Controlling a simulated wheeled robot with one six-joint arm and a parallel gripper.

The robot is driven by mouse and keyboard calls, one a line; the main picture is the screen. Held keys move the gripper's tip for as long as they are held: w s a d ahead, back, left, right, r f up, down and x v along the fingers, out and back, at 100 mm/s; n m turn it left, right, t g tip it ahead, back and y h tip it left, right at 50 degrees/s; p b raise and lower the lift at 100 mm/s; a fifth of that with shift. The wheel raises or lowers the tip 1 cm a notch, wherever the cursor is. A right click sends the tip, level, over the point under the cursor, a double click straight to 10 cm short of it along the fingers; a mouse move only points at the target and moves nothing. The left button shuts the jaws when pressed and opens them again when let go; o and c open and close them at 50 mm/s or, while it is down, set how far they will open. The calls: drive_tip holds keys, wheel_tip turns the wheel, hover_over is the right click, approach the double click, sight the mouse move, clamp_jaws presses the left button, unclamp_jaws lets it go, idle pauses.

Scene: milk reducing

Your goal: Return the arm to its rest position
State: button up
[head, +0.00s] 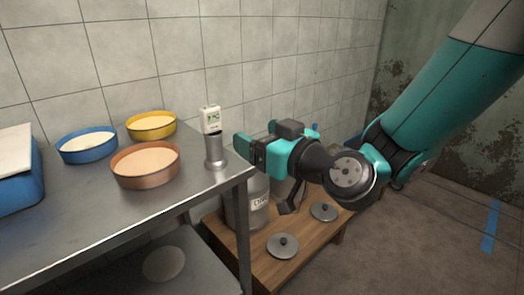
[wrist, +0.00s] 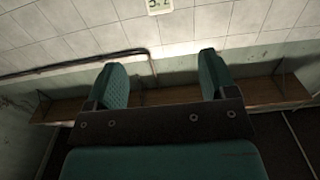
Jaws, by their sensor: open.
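My gripper (head: 247,150) is in the middle of the head view, above a low wooden stand and just right of the metal table's edge. Its teal fingers point left, towards a small meter on a metal post (head: 214,150). In the wrist view my gripper (wrist: 166,85) shows two teal fingers held apart with nothing between them. My arm (head: 440,95) reaches in from the upper right of the head view.
A steel table (head: 90,220) holds a blue pan (head: 86,147), a yellow pan (head: 151,125) and a copper-coloured pan (head: 145,165). The wooden stand (head: 258,262) carries metal cans (head: 238,208) and two lids (head: 283,246). Floor at right is clear.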

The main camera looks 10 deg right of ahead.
drive_tip(key=s+a+f+n+g+y, duration=0.1)
drive_tip(key=s+a+n+g, duration=0.15)
drive_tip(key=s+g, duration=0.55)
drive_tip(key=s+d+f+m+g+h, duration=0.25)
drive_tip(key=s+d+g+h, duration=0.4)
drive_tip(key=s+d, duration=0.5)
wheel_tip(320, 180, up, 13)
drive_tip(key=s+p, duration=0.2)
drive_tip(key=p, duration=1.1)
drive_tip(key=shift+s+a+p, duration=0.3)
drive_tip(key=shift+a+p, duration=0.1)
drive_tip(key=shift+a, duration=0.05)
drive_tip(key=shift+r+g, duration=0.1)
drive_tip(key=shift+g, duration=0.15)
drive_tip(key=shift+d, duration=0.1)
